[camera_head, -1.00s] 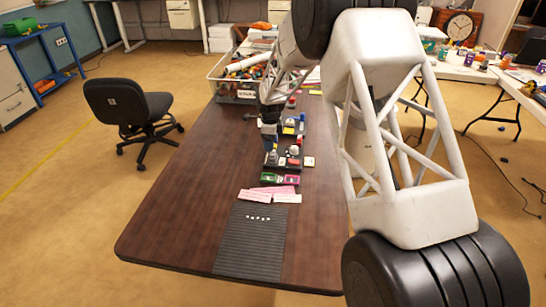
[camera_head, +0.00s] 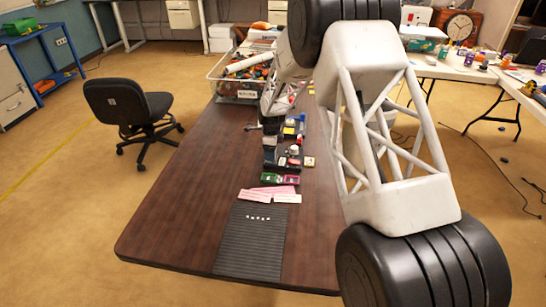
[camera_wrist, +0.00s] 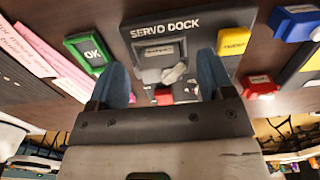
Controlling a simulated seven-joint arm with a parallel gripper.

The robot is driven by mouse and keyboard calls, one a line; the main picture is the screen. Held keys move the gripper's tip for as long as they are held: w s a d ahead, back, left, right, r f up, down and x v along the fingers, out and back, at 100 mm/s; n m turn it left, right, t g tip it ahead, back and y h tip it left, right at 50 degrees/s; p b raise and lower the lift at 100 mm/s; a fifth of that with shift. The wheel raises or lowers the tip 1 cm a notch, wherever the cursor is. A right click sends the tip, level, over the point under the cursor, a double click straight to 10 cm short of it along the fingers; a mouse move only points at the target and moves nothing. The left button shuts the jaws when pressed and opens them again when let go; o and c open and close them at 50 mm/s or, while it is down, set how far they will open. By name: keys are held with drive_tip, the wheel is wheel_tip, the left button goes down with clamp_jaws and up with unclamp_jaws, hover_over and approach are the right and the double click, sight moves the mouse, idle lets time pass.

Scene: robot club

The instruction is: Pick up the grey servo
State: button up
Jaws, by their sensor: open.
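In the wrist view a dark tray labelled SERVO DOCK (camera_wrist: 190,24) lies below my gripper (camera_wrist: 163,76). The grey servo (camera_wrist: 158,50) sits in the dock, a boxy grey body with a lighter grey horn piece at its lower right. My gripper's two blue fingers are spread wide, one on each side of the servo, and nothing is held between them. Whether the fingers are level with the servo or above it, I cannot tell.
A green OK box (camera_wrist: 90,52) lies left of the dock, with pink papers (camera_wrist: 50,52) beyond it. A yellow box (camera_wrist: 233,41), a red box (camera_wrist: 259,86) and a blue part (camera_wrist: 295,24) lie to the right. The left of the table (camera_head: 185,190) is clear.

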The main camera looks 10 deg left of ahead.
drive_tip(key=shift+f, duration=0.8)
drive_tip(key=c, duration=0.7)
